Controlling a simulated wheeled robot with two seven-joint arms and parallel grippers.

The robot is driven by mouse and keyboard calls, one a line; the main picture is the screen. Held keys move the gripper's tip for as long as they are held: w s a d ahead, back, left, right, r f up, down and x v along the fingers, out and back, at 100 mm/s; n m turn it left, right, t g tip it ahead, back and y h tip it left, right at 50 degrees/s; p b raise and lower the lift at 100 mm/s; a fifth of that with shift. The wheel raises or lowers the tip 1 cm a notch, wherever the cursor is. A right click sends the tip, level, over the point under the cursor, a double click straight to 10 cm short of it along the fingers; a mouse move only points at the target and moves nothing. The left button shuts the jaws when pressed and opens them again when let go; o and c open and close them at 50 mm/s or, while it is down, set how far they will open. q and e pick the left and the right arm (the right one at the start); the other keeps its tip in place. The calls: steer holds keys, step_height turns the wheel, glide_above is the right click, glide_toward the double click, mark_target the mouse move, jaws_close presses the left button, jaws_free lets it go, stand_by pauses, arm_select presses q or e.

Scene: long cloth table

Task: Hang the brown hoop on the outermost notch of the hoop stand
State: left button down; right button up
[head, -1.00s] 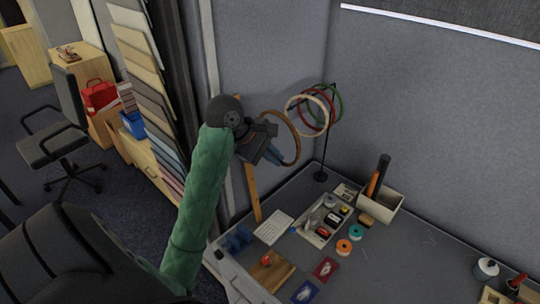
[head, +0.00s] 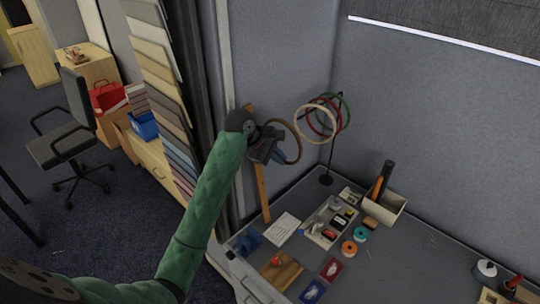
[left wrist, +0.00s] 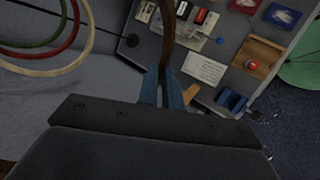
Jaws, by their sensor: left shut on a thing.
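The brown hoop (head: 299,141) is held upright in the air by my left gripper (head: 279,157), left of the hoop stand (head: 330,160). In the left wrist view the hoop (left wrist: 168,40) passes between the blue fingertips (left wrist: 162,88) of the gripper, which is shut on it. The stand has a thin black pole and a round base on the table. A cream hoop (head: 296,119), a red hoop and a green hoop hang near its top, the cream one nearest the brown hoop. The notches are too small to make out. My right gripper is not in view.
The grey table (head: 410,255) holds a tray of small items (head: 310,232), tape rolls, a bin (head: 392,207) with dark rolls and a wooden board (head: 285,272). A grey wall stands behind the stand. A wooden strip (head: 262,190) leans below my gripper.

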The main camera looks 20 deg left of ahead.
arm_select(q)
steer(key=w+d+f, duration=0.1)
steer(key=w+d, duration=0.3)
steer(key=w, duration=0.7)
steer(key=shift+f, duration=0.15)
stand_by(1.4)
stand_by(0.7)
steer(key=c, duration=1.5)
jaws_free()
